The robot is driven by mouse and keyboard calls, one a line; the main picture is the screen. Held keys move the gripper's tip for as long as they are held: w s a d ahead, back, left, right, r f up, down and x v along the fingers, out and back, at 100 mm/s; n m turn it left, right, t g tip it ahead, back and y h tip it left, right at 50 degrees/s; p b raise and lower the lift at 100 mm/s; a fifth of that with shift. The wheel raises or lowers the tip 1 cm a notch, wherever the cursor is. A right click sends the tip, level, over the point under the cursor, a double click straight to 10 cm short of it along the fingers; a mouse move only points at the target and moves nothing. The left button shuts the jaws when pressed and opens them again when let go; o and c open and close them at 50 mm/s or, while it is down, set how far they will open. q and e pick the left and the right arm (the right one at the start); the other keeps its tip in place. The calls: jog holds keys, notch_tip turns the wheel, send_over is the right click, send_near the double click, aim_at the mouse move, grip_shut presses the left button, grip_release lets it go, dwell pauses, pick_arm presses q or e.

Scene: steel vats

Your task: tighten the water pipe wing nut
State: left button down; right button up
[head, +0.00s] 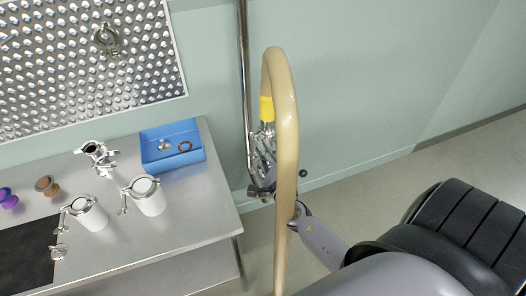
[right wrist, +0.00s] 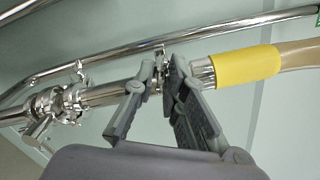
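The water pipe is a shiny steel tube that runs along the wall and ends in a beige hose (head: 287,120) with a yellow sleeve (head: 266,108). In the right wrist view the yellow sleeve (right wrist: 248,67) is to the right and the steel pipe (right wrist: 108,94) to the left. My right gripper (head: 266,184) is at the clamp joint below the sleeve, partly hidden behind the hose. In the right wrist view, the right gripper's (right wrist: 162,76) fingertips are close together on a small metal piece, seemingly the wing nut (right wrist: 158,80), which they mostly hide. My left gripper is out of view.
A second pipe clamp (right wrist: 72,98) sits left of the fingers. A steel table (head: 190,228) at left holds a blue tray (head: 172,158), two white cylinders with clamps, and loose fittings.

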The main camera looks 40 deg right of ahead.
grip_shut()
dwell(0.4)
